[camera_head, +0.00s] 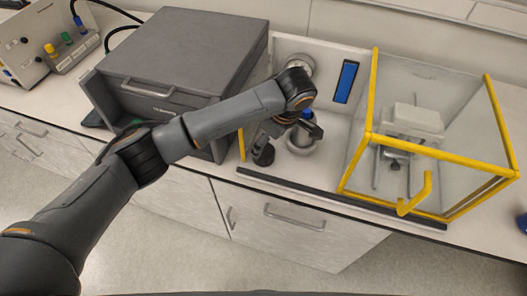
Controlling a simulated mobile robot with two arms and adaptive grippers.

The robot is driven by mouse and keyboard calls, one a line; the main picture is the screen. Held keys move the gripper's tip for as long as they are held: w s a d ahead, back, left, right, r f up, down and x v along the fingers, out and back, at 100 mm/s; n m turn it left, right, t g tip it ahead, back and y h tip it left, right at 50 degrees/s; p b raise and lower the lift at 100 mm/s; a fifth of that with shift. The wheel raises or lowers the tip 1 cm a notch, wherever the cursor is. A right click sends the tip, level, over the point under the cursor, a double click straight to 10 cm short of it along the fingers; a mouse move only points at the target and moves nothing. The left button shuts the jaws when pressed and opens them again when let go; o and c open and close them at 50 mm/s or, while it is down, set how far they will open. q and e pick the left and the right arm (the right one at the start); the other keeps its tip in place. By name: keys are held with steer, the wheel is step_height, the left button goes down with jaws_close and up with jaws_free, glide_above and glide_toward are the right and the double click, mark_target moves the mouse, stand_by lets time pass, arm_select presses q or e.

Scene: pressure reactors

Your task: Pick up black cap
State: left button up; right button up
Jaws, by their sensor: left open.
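My left gripper (287,136) reaches in from the left over the counter and points down. It is open beside a silver round vessel (301,146), which it partly covers. A small dark piece (263,154) shows at the left of the gripper, low by the counter. It may be the black cap or a fingertip; I cannot tell which. No other black cap can be made out, and the arm hides part of this area. My right gripper is not in view.
A large grey box (190,55) with a handle stands left of the gripper. A clear enclosure with a yellow frame (367,110) stands to the right. A black bar (340,199) runs along the counter's front edge. A blue panel (346,82) is behind.

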mark_target(264, 151)
arm_select(q)
steer(key=x, duration=0.2)
steer(key=p+x, duration=0.1)
steer(key=x, duration=0.2)
steer(key=shift+a+f, duration=0.25)
steer(key=shift+a, duration=0.05)
steer(key=shift+f, duration=0.25)
steer(key=c, duration=1.2)
